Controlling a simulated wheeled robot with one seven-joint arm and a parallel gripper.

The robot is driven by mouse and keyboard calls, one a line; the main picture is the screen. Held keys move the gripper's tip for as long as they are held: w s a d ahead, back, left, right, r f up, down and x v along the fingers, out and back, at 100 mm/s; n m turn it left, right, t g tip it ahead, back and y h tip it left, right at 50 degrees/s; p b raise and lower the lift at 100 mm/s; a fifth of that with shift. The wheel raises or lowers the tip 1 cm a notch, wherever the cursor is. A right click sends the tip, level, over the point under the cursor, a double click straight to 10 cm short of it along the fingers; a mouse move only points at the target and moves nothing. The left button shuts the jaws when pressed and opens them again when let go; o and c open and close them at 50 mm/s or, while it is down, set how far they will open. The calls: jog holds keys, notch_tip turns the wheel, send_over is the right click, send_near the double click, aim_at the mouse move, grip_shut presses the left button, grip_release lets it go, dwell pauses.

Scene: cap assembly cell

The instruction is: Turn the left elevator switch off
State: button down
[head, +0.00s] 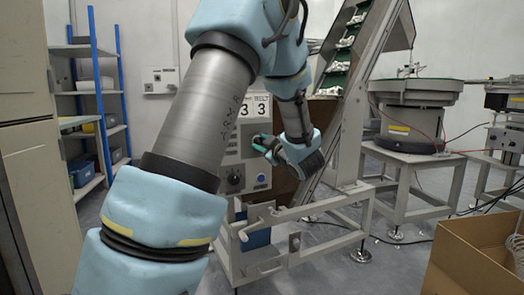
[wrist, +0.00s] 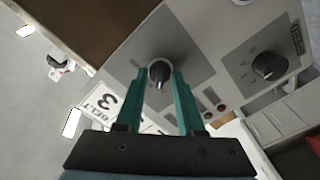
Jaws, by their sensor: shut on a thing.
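A grey control panel (head: 232,155) stands on the elevator frame under the "BELT 3" sign. My gripper (head: 262,144) is at the panel's upper part in the head view. In the wrist view, my gripper's green fingers (wrist: 162,82) are shut on a black rotary switch (wrist: 159,73), one finger on each side. The switch's light pointer line points toward the bottom of the wrist view. A second black rotary switch (wrist: 270,67) is to the right, on its own dark plate; it also shows low on the panel in the head view (head: 235,180).
The "BELT 3" sign (wrist: 102,104) is close beside the fingers. The sloped elevator frame (head: 350,95) rises right of my arm. Round feeders (head: 415,92) stand on tables at right. A cardboard box (head: 470,262) is at lower right, a blue shelf (head: 85,100) at left.

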jog(key=shift+f+n, duration=0.1)
jog(key=shift+n, duration=0.2)
jog(key=c, duration=0.5)
grip_release()
jog(key=v, duration=1)
jog(key=shift+s+d+p, duration=0.15)
jog(key=shift+s+p, duration=0.15)
jog(key=shift+s, duration=0.1)
jog(key=shift+w, duration=0.1)
